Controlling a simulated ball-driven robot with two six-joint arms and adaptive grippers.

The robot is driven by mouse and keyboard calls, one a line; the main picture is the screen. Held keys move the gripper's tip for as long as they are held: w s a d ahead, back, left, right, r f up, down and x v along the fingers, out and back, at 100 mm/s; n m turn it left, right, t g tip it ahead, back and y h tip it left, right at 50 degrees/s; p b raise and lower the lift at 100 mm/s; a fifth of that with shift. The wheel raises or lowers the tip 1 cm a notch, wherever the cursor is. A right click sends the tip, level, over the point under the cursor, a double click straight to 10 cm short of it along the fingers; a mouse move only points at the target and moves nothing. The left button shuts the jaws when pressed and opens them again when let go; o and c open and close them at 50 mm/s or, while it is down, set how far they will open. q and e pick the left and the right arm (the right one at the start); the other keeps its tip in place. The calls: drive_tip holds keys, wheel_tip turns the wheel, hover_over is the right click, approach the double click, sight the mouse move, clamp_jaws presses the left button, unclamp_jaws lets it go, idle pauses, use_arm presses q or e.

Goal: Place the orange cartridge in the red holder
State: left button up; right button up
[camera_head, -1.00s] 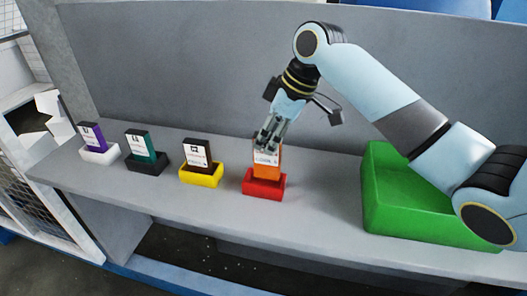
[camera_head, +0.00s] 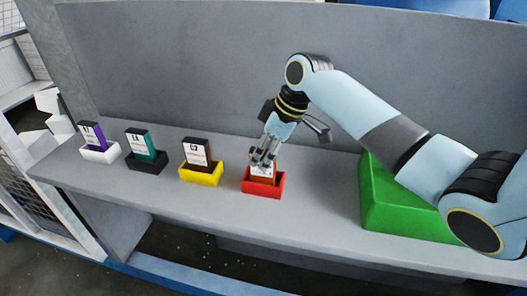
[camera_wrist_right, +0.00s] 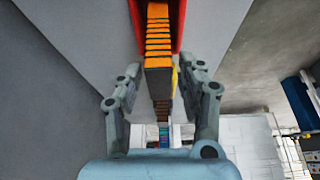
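The orange cartridge (camera_head: 264,172) stands in the red holder (camera_head: 264,189) on the grey shelf, with its white label partly showing. In the right wrist view the cartridge (camera_wrist_right: 158,45) shows its ridged narrow side, and the red holder's wall (camera_wrist_right: 133,18) lies around its far part. My right gripper (camera_head: 262,156) is right over the cartridge and hides its top in the head view. In the wrist view its fingers (camera_wrist_right: 163,72) stand apart, with a gap beside the cartridge on each side. Whether the cartridge sits fully down is hidden. My left gripper is not in view.
To the left stand a yellow holder (camera_head: 202,178) with a brown cartridge, a black holder (camera_head: 147,164) with a green one and a white holder (camera_head: 99,155) with a purple one. A green block (camera_head: 395,205) is on the right. A grey wall rises behind.

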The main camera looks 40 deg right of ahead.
drive_tip(key=shift+r, duration=0.2)
drive_tip(key=b+v, duration=0.1)
drive_tip(key=v, duration=1.1)
